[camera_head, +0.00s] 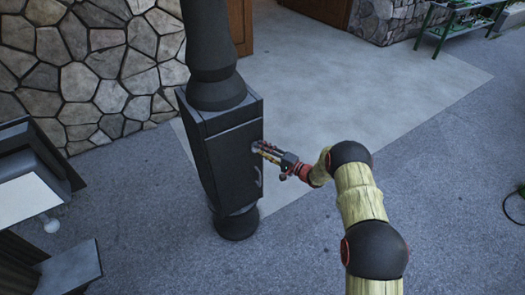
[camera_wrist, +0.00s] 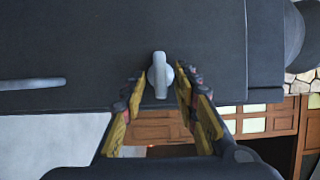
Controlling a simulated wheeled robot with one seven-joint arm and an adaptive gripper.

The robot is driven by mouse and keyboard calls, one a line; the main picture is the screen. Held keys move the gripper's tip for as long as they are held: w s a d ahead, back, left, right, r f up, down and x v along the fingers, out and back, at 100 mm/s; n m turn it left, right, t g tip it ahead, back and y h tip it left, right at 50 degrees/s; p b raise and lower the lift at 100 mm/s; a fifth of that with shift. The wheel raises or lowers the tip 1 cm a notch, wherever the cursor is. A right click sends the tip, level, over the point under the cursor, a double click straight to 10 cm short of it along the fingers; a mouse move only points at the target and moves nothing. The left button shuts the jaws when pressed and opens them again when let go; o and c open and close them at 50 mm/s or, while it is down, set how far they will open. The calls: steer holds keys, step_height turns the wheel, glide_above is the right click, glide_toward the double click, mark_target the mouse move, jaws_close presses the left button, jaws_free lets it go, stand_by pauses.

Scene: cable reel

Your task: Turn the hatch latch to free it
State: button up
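A dark grey stove-like cabinet (camera_head: 195,140) stands on a round foot, with a thick dark pipe on top. Its hatch (camera_head: 228,155) looks closed and also fills the upper wrist view (camera_wrist: 90,40). The latch (camera_wrist: 160,75) is a light grey knob with a flat bar, upright in the wrist view. My gripper (camera_head: 262,148) is at the right side of the hatch front. In the wrist view my gripper (camera_wrist: 160,82) is open, with one finger on each side of the latch. I cannot tell whether either finger touches it. In the head view my gripper hides the latch.
A light grey bar handle (camera_head: 258,176) is on the hatch below my gripper; it shows at left in the wrist view (camera_wrist: 32,84). A stone wall (camera_head: 85,65) stands behind. A dark appliance (camera_head: 35,170) is at left.

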steer(key=v, duration=1.2)
steer(key=shift+f, duration=0.1)
